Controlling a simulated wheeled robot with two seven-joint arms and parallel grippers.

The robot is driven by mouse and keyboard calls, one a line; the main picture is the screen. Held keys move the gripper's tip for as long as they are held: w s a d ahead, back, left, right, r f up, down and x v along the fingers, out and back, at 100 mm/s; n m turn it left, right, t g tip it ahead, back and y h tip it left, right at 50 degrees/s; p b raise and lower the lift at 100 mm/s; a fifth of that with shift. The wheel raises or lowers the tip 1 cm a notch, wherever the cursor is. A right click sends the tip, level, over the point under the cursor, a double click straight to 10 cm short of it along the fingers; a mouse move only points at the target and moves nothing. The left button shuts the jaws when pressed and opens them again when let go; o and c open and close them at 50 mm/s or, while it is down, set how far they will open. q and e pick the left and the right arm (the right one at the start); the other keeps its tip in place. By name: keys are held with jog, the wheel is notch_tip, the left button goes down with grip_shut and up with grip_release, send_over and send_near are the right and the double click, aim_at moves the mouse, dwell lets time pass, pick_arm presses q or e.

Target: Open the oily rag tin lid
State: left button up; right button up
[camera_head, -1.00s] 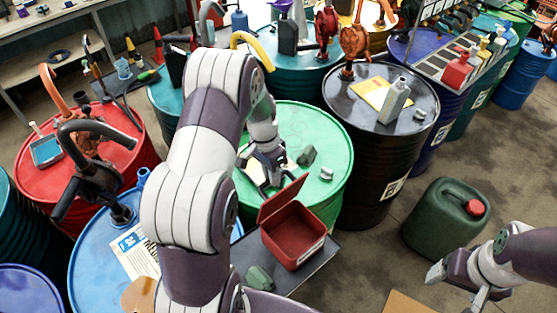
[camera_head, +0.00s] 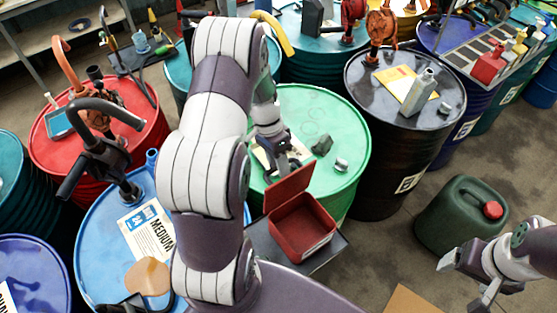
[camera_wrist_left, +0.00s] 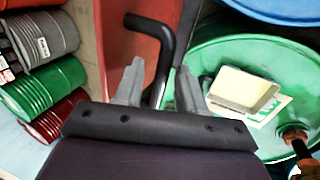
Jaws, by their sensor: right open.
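The oily rag tin (camera_head: 300,240) is a red open-topped box on a dark stand beside the green drum. Its red lid (camera_head: 288,190) stands raised at the back, tilted up from the rim. My left gripper (camera_head: 284,168) is just behind the lid, over the drum's near edge, partly hidden by my own arm. In the left wrist view my left fingers (camera_wrist_left: 158,88) are apart, with a black bent bar (camera_wrist_left: 152,25) between them, in front of a red surface (camera_wrist_left: 128,50). No clear contact with the bar shows. My right gripper (camera_head: 468,278) is open and empty at the lower right.
The green drum (camera_head: 335,120) carries small grey pieces (camera_head: 322,145) and a paper. A black drum (camera_head: 372,150) with a grey bottle stands behind. A green jerrycan (camera_head: 455,222) is on the floor at the right. A blue drum with a pump is at the left.

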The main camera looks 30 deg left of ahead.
pick_arm(q)
jog(key=shift+w, duration=0.2)
jog(key=shift+r, duration=0.1)
jog(key=shift+a+r, duration=0.1)
jog(key=shift+r, duration=0.05)
jog(key=p+v, duration=0.6)
jog(key=v, duration=0.6)
jog(key=shift+r, duration=0.15)
